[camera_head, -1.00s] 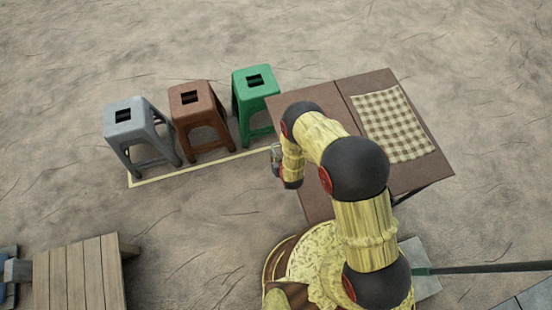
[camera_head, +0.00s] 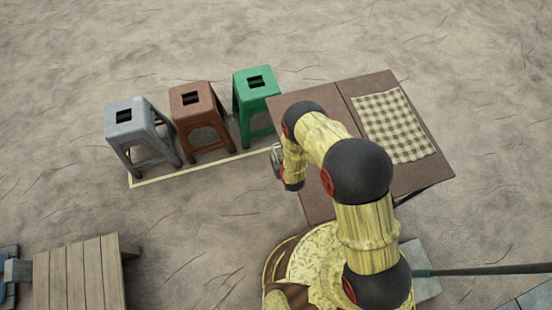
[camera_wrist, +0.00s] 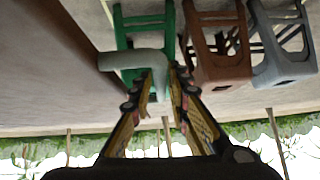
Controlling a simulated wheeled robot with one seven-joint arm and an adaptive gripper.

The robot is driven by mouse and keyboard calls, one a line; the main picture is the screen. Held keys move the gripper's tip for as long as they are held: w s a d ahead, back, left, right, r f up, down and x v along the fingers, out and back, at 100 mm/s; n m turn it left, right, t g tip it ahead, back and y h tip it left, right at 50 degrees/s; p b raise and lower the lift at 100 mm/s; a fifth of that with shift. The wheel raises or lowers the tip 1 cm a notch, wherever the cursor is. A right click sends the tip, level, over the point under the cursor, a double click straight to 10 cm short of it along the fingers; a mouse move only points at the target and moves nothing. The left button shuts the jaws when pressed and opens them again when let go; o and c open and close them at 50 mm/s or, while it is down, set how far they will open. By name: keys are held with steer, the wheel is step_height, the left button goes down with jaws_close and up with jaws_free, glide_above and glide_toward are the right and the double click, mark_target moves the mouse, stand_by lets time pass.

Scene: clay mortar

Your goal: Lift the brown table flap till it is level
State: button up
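The brown table flap (camera_head: 305,95) is the left part of the brown table in the head view. Its top looks about level with the fixed table part (camera_head: 430,170); my arm hides much of it. In the wrist view the flap's underside or side (camera_wrist: 45,60) fills the left. A pale grey-green bent handle (camera_wrist: 130,60) sticks out from it. My gripper (camera_wrist: 162,80) has its fingers on both sides of the handle's bent end and looks shut on it. In the head view my gripper (camera_head: 277,158) is at the flap's left edge.
Grey (camera_head: 135,130), brown (camera_head: 200,115) and green (camera_head: 255,95) stools stand left of the table, along a pale line (camera_head: 200,170) on the ground. A checked cloth (camera_head: 393,125) lies on the fixed table part. A wooden slatted table (camera_head: 80,275) is at the lower left.

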steer(key=v, duration=1.1)
stand_by(0.3)
steer(key=w+r+b, duration=0.3)
steer(key=w+r, duration=0.5)
steer(key=w, duration=0.1)
steer(key=w+d+r+m+g+h+b, duration=0.15)
steer(key=d+r, duration=0.25)
steer(key=r, duration=0.8)
steer(key=w+d+r+m+t+h+b, duration=0.1)
steer(key=d+r+b, duration=0.25)
steer(key=r, duration=0.75)
steer(key=s+d+r+g+b, duration=0.1)
steer(key=s+d+r+b, duration=0.15)
steer(key=s+r, duration=0.35)
steer(key=s+d+r+b, duration=0.1)
steer(key=s+d+r, duration=0.3)
steer(key=s+r, duration=0.15)
steer(key=s+d+r+b, duration=0.1)
steer(key=s+d+r, duration=0.1)
steer(key=s, duration=0.6)
steer(key=s+d+r+m+g+h+b, duration=0.1)
steer(key=s+d+r, duration=0.1)
steer(key=s, duration=0.7)
steer(key=shift+d+b, duration=0.25)
steer(key=shift+b, duration=0.15)
steer(key=shift+o, duration=0.2)
